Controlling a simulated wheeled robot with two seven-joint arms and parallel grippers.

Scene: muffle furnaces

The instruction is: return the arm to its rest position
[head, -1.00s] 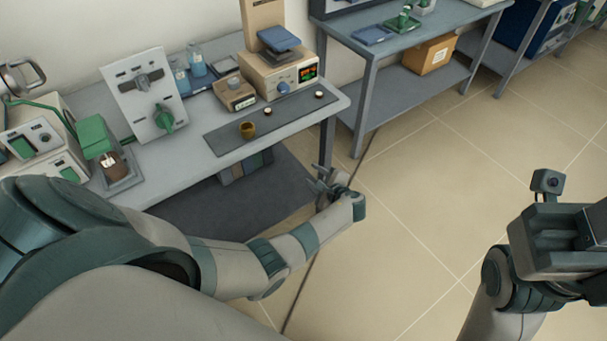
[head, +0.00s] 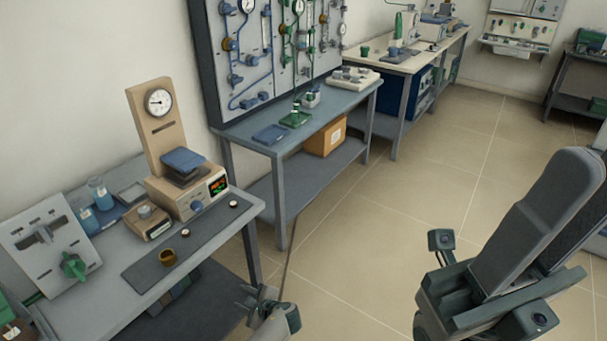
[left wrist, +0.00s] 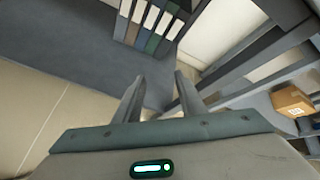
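My left gripper (head: 258,299) is low in the head view, in front of the right end of the near bench, over the floor. In the left wrist view its two fingers (left wrist: 158,98) stand apart with nothing between them. They point toward the grey lower shelf and the bench legs, and no contact shows. Parts of my right arm (head: 490,285) fill the lower right of the head view. I cannot pick out the fingers of the right gripper there.
Open tiled floor (head: 370,240) lies right of the benches.

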